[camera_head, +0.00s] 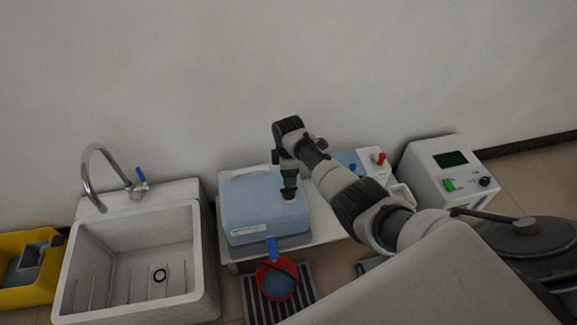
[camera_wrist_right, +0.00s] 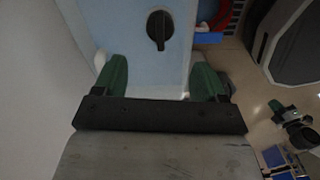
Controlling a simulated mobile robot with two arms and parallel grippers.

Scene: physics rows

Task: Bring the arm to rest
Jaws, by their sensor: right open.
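My right arm (camera_head: 350,195) reaches in from the lower right across the white bench. Its gripper (camera_head: 289,192) hangs over the light blue box, and I cannot tell in the head view whether it touches. In the right wrist view the two green fingers of the gripper (camera_wrist_right: 160,80) stand apart with nothing held between them. The box's blue surface (camera_wrist_right: 140,60) and a dark knob (camera_wrist_right: 160,28) show beyond the fingers.
The light blue box (camera_head: 250,205) has a white handle. A red container (camera_head: 264,282) with a blue handle stands in front over a dark grate (camera_head: 306,290). A sink (camera_head: 190,262) and yellow bin (camera_head: 12,282) are left. A white device (camera_head: 430,170) is right, the wall behind.

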